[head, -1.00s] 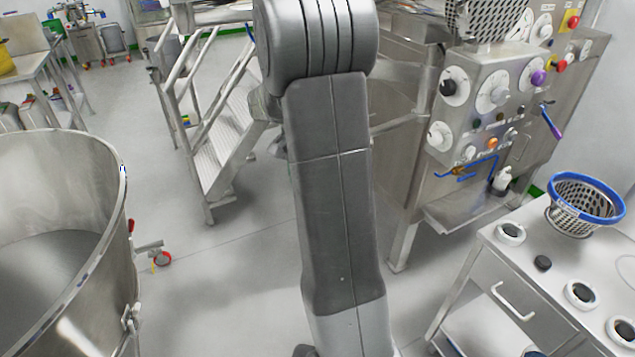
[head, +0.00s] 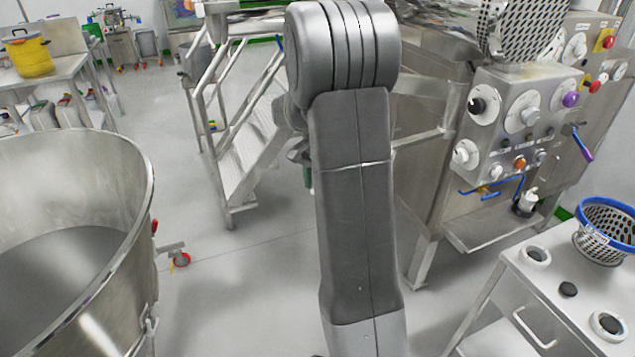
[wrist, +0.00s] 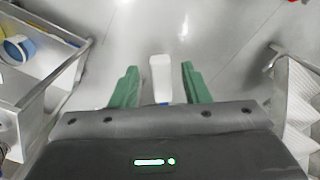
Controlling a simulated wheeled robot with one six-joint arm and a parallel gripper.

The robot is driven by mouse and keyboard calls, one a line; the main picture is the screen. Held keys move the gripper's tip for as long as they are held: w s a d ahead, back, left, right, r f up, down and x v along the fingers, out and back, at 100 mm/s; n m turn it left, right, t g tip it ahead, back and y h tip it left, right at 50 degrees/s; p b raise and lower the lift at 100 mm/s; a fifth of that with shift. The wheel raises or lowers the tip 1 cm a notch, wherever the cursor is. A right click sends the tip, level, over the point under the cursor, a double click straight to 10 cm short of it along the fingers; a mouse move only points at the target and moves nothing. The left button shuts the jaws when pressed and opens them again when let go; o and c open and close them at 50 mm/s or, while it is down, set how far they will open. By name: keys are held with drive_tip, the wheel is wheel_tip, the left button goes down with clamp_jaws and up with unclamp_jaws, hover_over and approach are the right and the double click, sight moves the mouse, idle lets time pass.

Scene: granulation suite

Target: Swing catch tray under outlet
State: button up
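A flat steel tray-like ledge (head: 505,228) juts out below the control panel of the steel machine at the right in the head view. It may be the catch tray, but I cannot tell for sure. The outlet cannot be made out. My gripper (wrist: 158,80) shows two green fingers standing apart in the wrist view. A white piece with a blue base (wrist: 160,78) shows between them, with gaps on both sides; I cannot tell what it is. In the head view my arm hides most of the gripper, which is well left of the ledge.
A large open steel bowl (head: 140,215) stands at the left. Steel steps with railings (head: 240,150) stand behind my arm. A white trolley (head: 545,275) with a blue-rimmed basket (head: 608,232) is at the lower right.

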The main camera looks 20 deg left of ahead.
wheel_tip(320, 180, up, 14)
drive_tip(key=shift+b, duration=0.35)
drive_tip(key=shift+f, duration=0.1)
idle(0.4)
wheel_tip(320, 180, down, 14)
drive_tip(key=shift+r+p, duration=0.1)
drive_tip(key=shift+p, duration=0.25)
drive_tip(key=shift+s+d, duration=0.1)
idle(0.3)
